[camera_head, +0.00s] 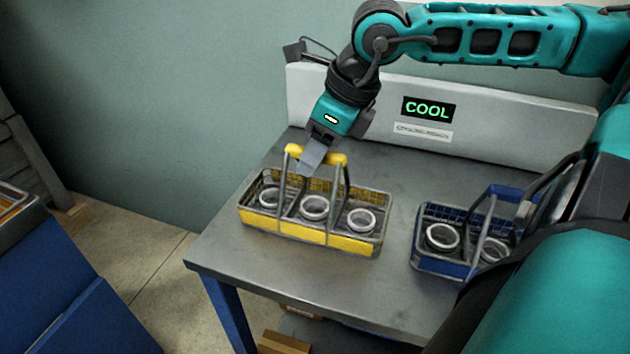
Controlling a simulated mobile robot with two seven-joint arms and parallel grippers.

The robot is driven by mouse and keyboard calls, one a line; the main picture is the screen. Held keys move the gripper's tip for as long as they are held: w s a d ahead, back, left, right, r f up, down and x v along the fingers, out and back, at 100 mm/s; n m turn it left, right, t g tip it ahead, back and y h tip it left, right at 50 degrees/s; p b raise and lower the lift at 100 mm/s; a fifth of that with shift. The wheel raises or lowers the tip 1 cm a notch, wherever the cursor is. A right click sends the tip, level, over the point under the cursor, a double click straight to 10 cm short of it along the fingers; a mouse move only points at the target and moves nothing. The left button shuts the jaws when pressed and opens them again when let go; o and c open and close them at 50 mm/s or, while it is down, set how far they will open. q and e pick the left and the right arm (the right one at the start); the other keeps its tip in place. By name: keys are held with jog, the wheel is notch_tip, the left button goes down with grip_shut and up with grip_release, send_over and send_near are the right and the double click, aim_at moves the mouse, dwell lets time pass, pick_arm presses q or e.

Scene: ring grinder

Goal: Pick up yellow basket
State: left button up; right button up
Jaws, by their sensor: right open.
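The yellow basket (282,231) stands upright on the grey metal table (370,282), left of its middle. It has grey wire sides, a yellow lower band and a raised handle (337,160) with yellow grips. Several metal rings (314,207) sit in it. My right gripper (309,163) reaches down from above, its fingers at the handle's left part. It is open; one finger shows in front of the handle bar and the other is hidden. I cannot tell if it touches the handle. My left gripper is not in view.
A blue basket (437,264) with rings stands to the right on the table, partly hidden by my arm. A grey panel with a lit "COOL" display (428,110) runs along the table's back. Blue furniture (62,300) stands at lower left, with open floor between.

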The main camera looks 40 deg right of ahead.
jog(key=shift+w+a+f, duration=0.1)
jog(key=shift+f, duration=0.2)
grip_shut()
dwell(0.4)
jog(key=shift+r, duration=0.1)
